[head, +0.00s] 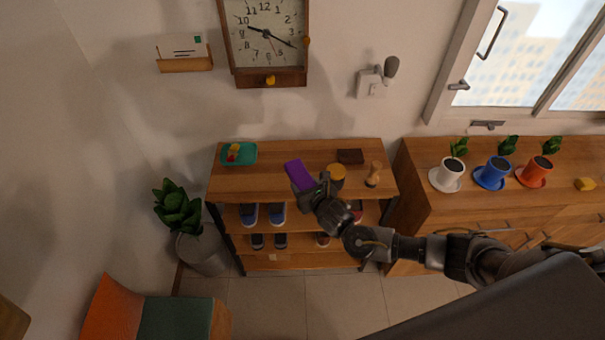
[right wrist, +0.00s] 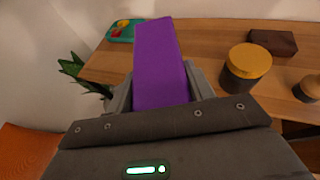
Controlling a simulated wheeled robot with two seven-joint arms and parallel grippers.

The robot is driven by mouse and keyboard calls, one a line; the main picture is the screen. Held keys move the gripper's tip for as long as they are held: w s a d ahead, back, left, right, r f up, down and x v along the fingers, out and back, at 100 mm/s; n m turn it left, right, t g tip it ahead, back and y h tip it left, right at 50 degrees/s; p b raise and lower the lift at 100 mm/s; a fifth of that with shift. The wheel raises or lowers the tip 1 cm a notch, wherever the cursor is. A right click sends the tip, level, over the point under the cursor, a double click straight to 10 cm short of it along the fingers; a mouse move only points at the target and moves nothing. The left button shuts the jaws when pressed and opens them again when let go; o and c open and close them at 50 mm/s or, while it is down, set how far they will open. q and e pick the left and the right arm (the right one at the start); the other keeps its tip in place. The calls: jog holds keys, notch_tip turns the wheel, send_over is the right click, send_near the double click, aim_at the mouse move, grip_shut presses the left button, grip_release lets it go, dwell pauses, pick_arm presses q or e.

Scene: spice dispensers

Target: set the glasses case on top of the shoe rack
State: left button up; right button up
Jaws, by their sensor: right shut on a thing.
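A purple glasses case (head: 299,175) is in my right gripper (head: 308,190), at the front of the shoe rack's top. In the right wrist view the purple case (right wrist: 158,62) sticks out forward between the fingers (right wrist: 160,92), which are shut on it. The shoe rack (head: 270,183) has a wooden top with shelves of shoes below. The case overlaps the top in the head view; I cannot tell whether it touches the wood. My left gripper is not in view.
On the rack top are a teal tray (head: 239,153), a yellow-lidded jar (head: 337,174), a dark brown box (head: 350,156) and a wooden brush-like item (head: 373,174). The top is bare between tray and jar. Potted plants (head: 493,173) stand on the right cabinet; a floor plant (head: 180,212) is left.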

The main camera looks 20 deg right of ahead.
jog(key=w+d+f+b, duration=0.1)
jog(key=w+f+b, duration=0.1)
jog(key=w+b, duration=0.1)
jog(key=w+d+f+b, duration=0.1)
jog(key=w+f+b, duration=0.2)
jog(key=w+b, duration=0.1)
jog(key=w+d+f+b, duration=0.1)
jog(key=w+f+b, duration=0.2)
jog(key=b, duration=0.1)
jog(key=shift+w+d+f+b, duration=0.1)
jog(key=shift+w+b, duration=0.25)
jog(key=shift+w+d+f+b, duration=0.2)
jog(key=shift+w+b, duration=0.1)
jog(key=shift+w, duration=0.1)
jog(key=f+b, duration=0.4)
jog(key=shift+w+f, duration=0.1)
jog(key=shift+w, duration=0.3)
jog(key=shift+s, duration=0.1)
jog(key=o, duration=1)
